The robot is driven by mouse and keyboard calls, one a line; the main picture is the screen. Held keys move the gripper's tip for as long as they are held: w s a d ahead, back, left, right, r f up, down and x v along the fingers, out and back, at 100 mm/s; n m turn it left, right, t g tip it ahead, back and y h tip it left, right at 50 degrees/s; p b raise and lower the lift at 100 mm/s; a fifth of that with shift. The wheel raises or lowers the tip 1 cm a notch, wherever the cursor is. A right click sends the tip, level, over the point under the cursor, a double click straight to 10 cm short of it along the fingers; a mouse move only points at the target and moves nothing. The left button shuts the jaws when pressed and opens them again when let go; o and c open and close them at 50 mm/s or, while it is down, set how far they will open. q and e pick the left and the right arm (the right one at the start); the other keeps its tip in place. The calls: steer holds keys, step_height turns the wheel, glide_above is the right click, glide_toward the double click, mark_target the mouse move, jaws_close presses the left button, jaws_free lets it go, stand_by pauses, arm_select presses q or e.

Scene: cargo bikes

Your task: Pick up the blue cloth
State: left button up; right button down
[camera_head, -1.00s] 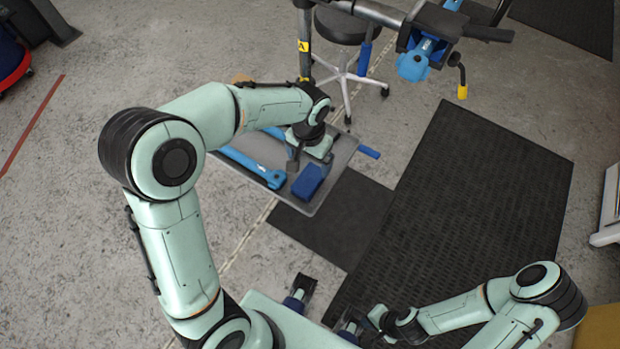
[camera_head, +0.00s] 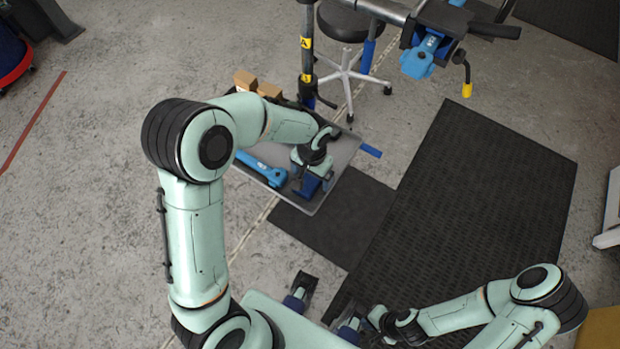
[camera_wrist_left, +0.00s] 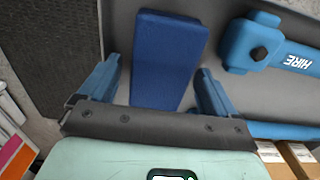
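The blue cloth (camera_wrist_left: 168,55) is a dark blue folded block lying on a grey tray (camera_wrist_left: 215,75), seen in the left wrist view. In the head view only a bit of the cloth (camera_head: 308,186) shows below my left gripper (camera_head: 309,182) on the tray (camera_head: 345,150). In the left wrist view my left gripper (camera_wrist_left: 155,85) is open, with one blue finger on each side of the cloth's near end. I cannot tell whether the fingers touch it. My right arm (camera_head: 450,318) is low at the right in the head view; its fingertips are not clear.
A light blue tool marked HIRE (camera_wrist_left: 270,50) lies on the tray beside the cloth; it also shows in the head view (camera_head: 265,172). Small cardboard boxes (camera_head: 257,86) are behind the tray. A repair stand post (camera_head: 307,50) and a wheeled stool (camera_head: 345,65) stand behind. A black mat (camera_head: 470,190) lies to the right.

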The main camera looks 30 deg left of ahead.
arm_select(q)
steer(key=c, duration=0.9)
steer(key=shift+o, duration=0.2)
steer(key=shift+r, duration=0.15)
step_height(320, 180, up, 20)
steer(key=p, duration=0.2)
steer(key=shift+p, duration=0.35)
steer(key=o, duration=0.3)
steer(key=shift+c, duration=1)
